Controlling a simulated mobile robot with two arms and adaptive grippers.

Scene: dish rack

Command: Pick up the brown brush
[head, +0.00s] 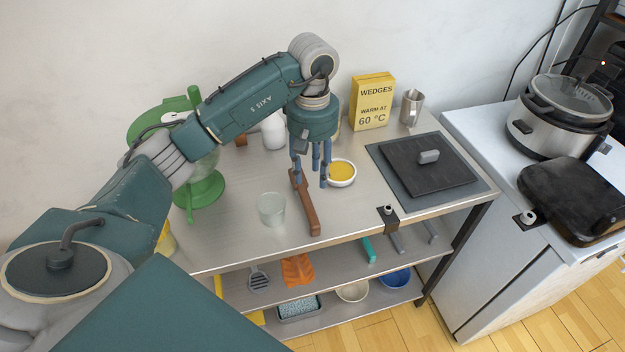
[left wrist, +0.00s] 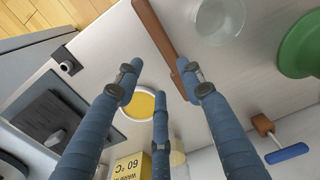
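The brown brush (head: 308,208) is a long brown bar lying on the metal table, with one end near the front edge. My left gripper (head: 311,180) points down over its far end, with its blue fingers apart. In the left wrist view the brush (left wrist: 156,30) runs from the top edge to the right fingertip, which hides part of its end. The gripper (left wrist: 160,84) is open, with nothing between its fingers. I cannot tell whether a finger touches the brush. My right gripper is not in view.
A glass (head: 271,209) stands left of the brush. A yellow-filled bowl (head: 341,173) stands right of it, close to the fingers. A yellow box (head: 372,101), a metal jug (head: 411,107) and a dark board (head: 426,166) are further right. A green stand (head: 205,190) is left.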

